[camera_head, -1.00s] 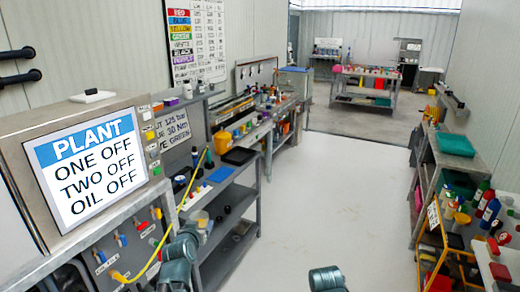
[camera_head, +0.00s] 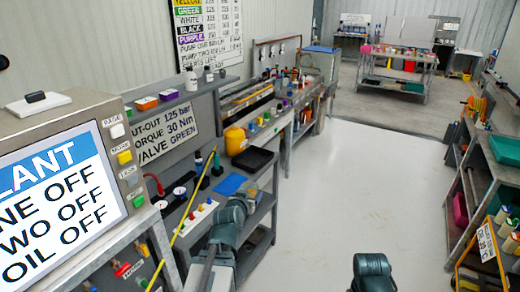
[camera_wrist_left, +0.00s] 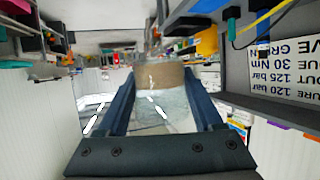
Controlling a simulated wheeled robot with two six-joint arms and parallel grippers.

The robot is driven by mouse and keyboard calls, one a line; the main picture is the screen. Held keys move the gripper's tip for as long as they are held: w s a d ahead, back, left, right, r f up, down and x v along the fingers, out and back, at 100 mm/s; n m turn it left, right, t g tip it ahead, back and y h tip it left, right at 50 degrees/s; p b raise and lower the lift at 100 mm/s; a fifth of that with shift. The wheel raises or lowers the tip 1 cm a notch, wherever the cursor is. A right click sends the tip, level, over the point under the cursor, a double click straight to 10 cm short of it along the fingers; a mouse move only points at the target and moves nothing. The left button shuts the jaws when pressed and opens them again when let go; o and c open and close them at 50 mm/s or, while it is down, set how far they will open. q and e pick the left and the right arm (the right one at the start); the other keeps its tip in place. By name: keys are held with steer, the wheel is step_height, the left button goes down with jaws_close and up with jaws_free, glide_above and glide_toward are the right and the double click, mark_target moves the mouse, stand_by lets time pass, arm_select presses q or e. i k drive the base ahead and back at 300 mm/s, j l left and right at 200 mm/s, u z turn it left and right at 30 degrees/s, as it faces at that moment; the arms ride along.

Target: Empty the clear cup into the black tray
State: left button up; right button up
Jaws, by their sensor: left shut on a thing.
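My left gripper (camera_wrist_left: 158,82) is shut on the clear cup (camera_wrist_left: 160,108), with one dark finger on each side of it. The cup has a clear part nearer the wrist camera and a tan band, perhaps its contents, farther off. In the head view my left arm reaches over the side bench, and the cup cannot be made out there. The black tray (camera_head: 254,159) lies flat on that bench, beyond my left arm and apart from it. What is inside the tray is too small to tell. My right gripper does not show.
A blue mat (camera_head: 229,184) lies in front of the tray, and a yellow container (camera_head: 235,141) stands behind it. A yellow hose (camera_head: 192,212) rises left of my arm. The plant panel (camera_head: 65,195) is at near left. The middle floor is clear; a loaded shelf stands at right.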

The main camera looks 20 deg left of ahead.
mark_target(254, 158)
steer(key=i+j, duration=0.25)
steer(key=i, duration=0.2)
steer(key=i+j, duration=0.3)
steer(key=i, duration=0.15)
steer(key=i+j, duration=0.25)
steer(key=i, duration=0.2)
